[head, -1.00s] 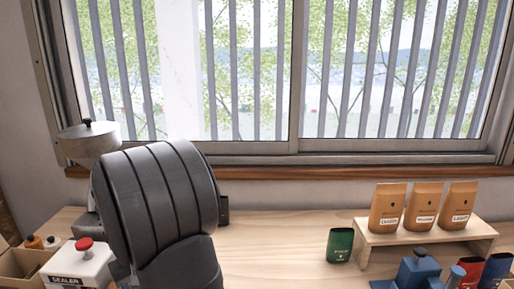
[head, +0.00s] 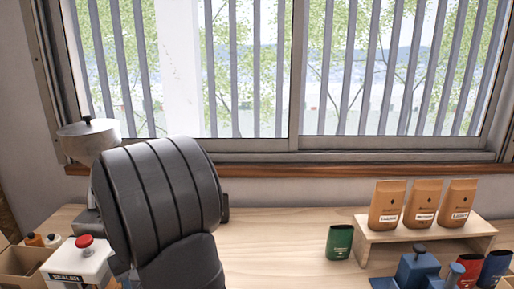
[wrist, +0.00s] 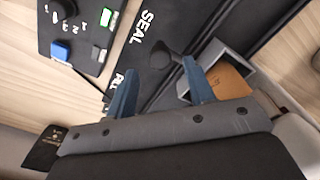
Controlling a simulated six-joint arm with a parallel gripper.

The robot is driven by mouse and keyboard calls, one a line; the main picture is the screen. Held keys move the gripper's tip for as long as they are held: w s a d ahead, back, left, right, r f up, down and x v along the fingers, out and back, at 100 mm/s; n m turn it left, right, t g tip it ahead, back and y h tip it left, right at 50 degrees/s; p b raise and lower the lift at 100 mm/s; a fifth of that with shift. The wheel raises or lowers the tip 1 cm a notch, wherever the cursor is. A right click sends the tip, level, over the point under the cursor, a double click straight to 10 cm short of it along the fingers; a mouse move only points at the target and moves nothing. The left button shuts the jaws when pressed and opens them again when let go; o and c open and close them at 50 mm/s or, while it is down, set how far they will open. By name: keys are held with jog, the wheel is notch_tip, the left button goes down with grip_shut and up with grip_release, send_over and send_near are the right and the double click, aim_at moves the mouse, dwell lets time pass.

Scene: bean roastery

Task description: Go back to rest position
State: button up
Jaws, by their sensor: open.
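My gripper (wrist: 160,88) shows in the wrist view with its two blue fingers apart and nothing held between them. A black knob or handle (wrist: 163,56) shows between and beyond the fingers; I cannot tell how far away it is. A brown bag (wrist: 232,82) sits in a grey holder (wrist: 236,57) by the right finger. In the head view my gripper is hidden and my dark arm fills the left middle.
A black surface lettered SEAL (wrist: 128,52) and a control panel (wrist: 75,38) show in the wrist view. In the head view, a white sealer (head: 80,262) stands left, a green bag (head: 339,242) right, and brown bags (head: 424,203) on a wooden riser (head: 372,233). The central bench (head: 275,255) is bare.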

notch_tip(320, 180, up, 14)
notch_tip(320, 180, down, 17)
jog(key=shift+r, duration=0.1)
jog(key=w, duration=1.2)
jog(key=shift+w+f, duration=0.25)
jog(key=shift+f, duration=0.15)
notch_tip(320, 180, up, 17)
jog(key=shift+w+r, duration=0.15)
jog(key=shift+w, duration=0.1)
jog(key=c, duration=0.9)
jog(key=shift+f, duration=0.2)
grip_shut()
jog(key=f+m+t, duration=0.1)
jog(key=f, duration=0.4)
jog(key=w+f+m+t+y, duration=0.1)
jog(key=f, duration=0.4)
jog(key=w+a+f+m+t, duration=0.1)
jog(key=f, duration=0.5)
jog(key=shift+f+m+t+y, duration=0.1)
jog(key=shift+m+t+y, duration=0.2)
jog(key=shift+y, duration=0.1)
